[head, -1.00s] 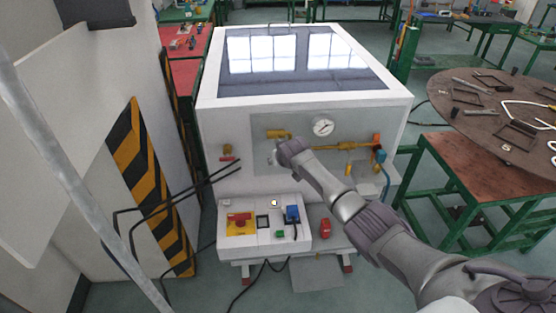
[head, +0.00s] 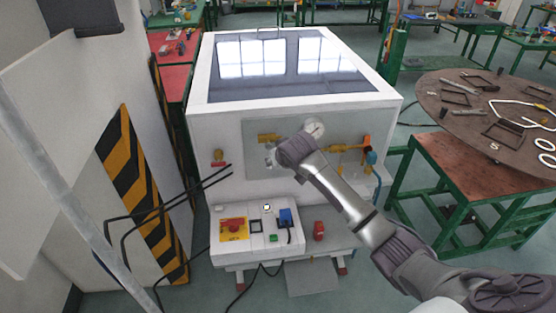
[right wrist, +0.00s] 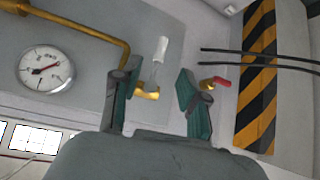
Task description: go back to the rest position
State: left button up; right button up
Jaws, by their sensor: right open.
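My right gripper (head: 273,156) is in front of the gas generator's grey panel (head: 255,128), just below a brass fitting (head: 268,138). In the right wrist view its two green-padded fingers (right wrist: 158,100) are spread apart. A valve with a pale lever handle (right wrist: 161,50) and a brass end (right wrist: 147,93) shows between and beyond the fingers. I cannot tell the exact gap, but nothing is clamped. The pressure gauge (head: 314,128) is partly covered by my right wrist; it shows whole in the right wrist view (right wrist: 45,69). My left gripper is not in view.
A control box (head: 258,230) with buttons stands low in front of the generator (head: 215,140). A small red-handled valve (head: 219,158) is left of the panel. A round table (head: 480,105) stands at right. Black cables and a striped post (head: 135,180) are at left.

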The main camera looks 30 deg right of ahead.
jog(key=shift+s+r, duration=0.3)
jog(key=s+f+g+b, duration=0.1)
jog(key=s+f, duration=0.3)
jog(key=f, duration=0.7)
jog(key=s+f+g+b, duration=0.1)
jog(key=s+f, duration=0.2)
jog(key=f, duration=0.8)
jog(key=s+a+f+n+g+b, duration=0.2)
jog(key=s+f, duration=1.3)
jog(key=f, duration=0.4)
jog(key=s+a+f+g, duration=0.1)
jog(key=s+f, duration=0.4)
jog(key=s, duration=0.7)
jog(key=s+a+f+n+g+b, duration=0.1)
jog(key=s+a+f, duration=0.2)
jog(key=s, duration=0.9)
jog(key=s+a+f+g+y+b, duration=0.1)
jog(key=s+a+f+g, duration=0.1)
jog(key=s+f, duration=0.7)
jog(key=s, duration=0.4)
jog(key=shift+f+n, duration=0.15)
jog(key=shift+n, duration=0.15)
jog(key=shift+s+a, duration=0.1)
